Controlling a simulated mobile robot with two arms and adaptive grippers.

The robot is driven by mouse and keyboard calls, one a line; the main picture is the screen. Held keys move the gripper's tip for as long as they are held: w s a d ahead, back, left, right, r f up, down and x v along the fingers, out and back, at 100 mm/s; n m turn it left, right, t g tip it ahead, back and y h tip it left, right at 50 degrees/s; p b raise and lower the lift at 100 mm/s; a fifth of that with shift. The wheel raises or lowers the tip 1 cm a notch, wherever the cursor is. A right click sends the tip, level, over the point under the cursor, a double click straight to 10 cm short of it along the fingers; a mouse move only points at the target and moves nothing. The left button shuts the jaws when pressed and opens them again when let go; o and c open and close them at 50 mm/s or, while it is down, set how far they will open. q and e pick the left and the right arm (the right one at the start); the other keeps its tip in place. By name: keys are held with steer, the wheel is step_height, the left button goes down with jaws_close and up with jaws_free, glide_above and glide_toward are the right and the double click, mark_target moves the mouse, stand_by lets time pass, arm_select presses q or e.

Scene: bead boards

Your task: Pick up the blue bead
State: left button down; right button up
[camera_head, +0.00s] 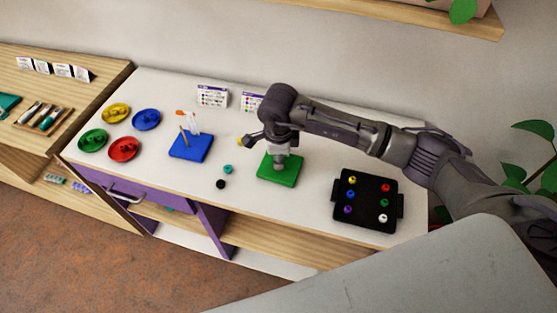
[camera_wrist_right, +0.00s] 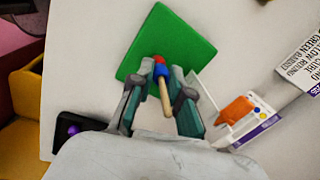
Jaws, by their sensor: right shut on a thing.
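The blue bead (camera_wrist_right: 160,71) is between the fingertips of my right gripper (camera_wrist_right: 157,74), which is shut on it. A wooden peg (camera_wrist_right: 164,95) passes through the bead and sticks up from the green board (camera_wrist_right: 190,48). A red bead (camera_wrist_right: 159,60) is on the same peg, below the blue bead and close against it. In the head view my right gripper (camera_head: 281,165) points down over the green board (camera_head: 268,173) and hides the peg and both beads. My left gripper is not in view.
A black tray (camera_head: 345,222) with several coloured beads stands to the right. A blue board (camera_head: 190,153) with a peg stands to the left. A teal bead (camera_head: 228,169) and a black bead (camera_head: 220,184) lie between the boards. Several coloured dishes (camera_head: 146,119) stand far left.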

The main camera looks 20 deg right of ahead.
step_height(320, 180, up, 9)
steer(key=b, duration=0.3)
steer(key=shift+f, duration=0.1)
steer(key=shift+r, duration=0.6)
steer(key=s+d+n+g+y, duration=0.1)
steer(key=s+d+n, duration=0.3)
steer(key=s+n, duration=1)
steer(key=n, duration=0.7)
steer(key=shift+r+n+y, duration=0.2)
steer(key=shift+n+y, duration=0.1)
steer(key=shift+n, duration=0.1)
